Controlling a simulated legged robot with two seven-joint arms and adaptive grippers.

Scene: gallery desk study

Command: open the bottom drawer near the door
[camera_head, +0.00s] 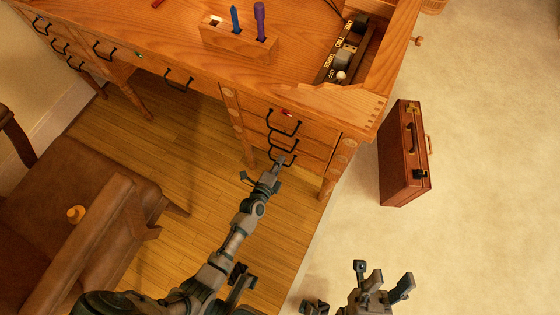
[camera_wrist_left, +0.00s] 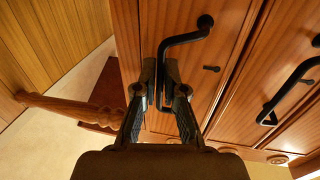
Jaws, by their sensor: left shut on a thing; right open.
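The wooden desk's right drawer stack has several fronts with black bar handles. The lowest drawer (camera_head: 308,161) in this stack looks closed. My left gripper (camera_head: 278,164) reaches its handle, which partly hides behind the fingers. In the left wrist view my left gripper (camera_wrist_left: 168,90) is shut on the lower end of the black handle (camera_wrist_left: 184,39). The drawer front (camera_wrist_left: 221,50) stands right behind it. My right gripper (camera_head: 384,284) is open and empty at the bottom of the head view, over the pale floor, apart from the desk.
A brown briefcase (camera_head: 392,155) stands on the floor right of the desk. A brown leather chair (camera_head: 95,195) is at the left. A pen block (camera_head: 238,42) and a switch tray (camera_head: 338,65) are on the desktop. The pale floor (camera_head: 480,200) at the right is clear.

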